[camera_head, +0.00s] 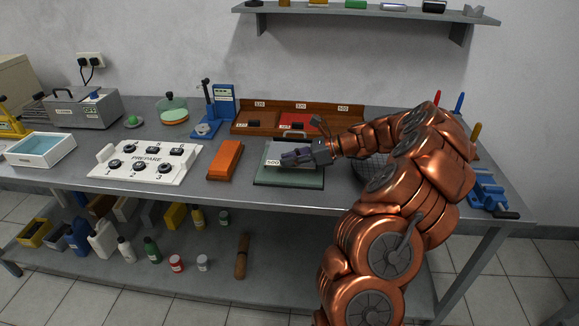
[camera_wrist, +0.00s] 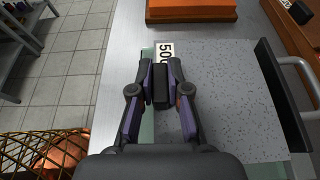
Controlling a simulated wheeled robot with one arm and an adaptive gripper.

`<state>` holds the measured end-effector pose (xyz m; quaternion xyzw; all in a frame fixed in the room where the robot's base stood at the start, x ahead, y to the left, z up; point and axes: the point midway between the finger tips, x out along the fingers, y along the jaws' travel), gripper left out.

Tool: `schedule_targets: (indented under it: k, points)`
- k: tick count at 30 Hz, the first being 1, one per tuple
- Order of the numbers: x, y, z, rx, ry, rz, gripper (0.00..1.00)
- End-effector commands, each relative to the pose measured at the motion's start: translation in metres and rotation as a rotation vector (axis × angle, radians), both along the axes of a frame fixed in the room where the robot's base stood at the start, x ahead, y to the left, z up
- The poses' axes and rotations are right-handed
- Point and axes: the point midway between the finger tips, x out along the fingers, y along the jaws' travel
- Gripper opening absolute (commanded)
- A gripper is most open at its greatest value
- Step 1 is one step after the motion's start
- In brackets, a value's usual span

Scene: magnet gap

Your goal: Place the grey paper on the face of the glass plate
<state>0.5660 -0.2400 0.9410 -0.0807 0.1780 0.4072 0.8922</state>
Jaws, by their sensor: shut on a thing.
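The glass plate (camera_head: 290,182) lies on the bench in front of the wooden rack. Its greenish edge also shows at the left in the wrist view (camera_wrist: 147,138). The speckled grey paper (camera_wrist: 225,95), labelled 500, is over the plate and covers most of it. In the head view the paper (camera_head: 275,151) shows partly behind my gripper (camera_head: 288,157). In the wrist view my gripper (camera_wrist: 160,85) is shut on the dark block at the paper's label end. I cannot tell whether the paper touches the glass everywhere.
An orange block (camera_head: 225,160) stands left of the plate, with a white panel of knobs (camera_head: 150,162) farther left. The wooden rack (camera_head: 345,118) is behind. A dark bar with a metal handle (camera_wrist: 284,95) borders the paper. A blue vise (camera_head: 490,190) is at right.

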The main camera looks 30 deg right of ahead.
Motion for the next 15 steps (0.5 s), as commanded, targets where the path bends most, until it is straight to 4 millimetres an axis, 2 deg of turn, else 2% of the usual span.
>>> schedule_targets:
  k: [5, 12, 15]
  points:
    - [0.004, 0.000, -0.004, 0.000, 0.000, 0.000, 0.00]
    - [0.003, 0.000, -0.032, 0.000, 0.002, 0.001, 0.00]
    - [0.003, 0.000, -0.036, -0.001, 0.001, 0.000, 0.00]
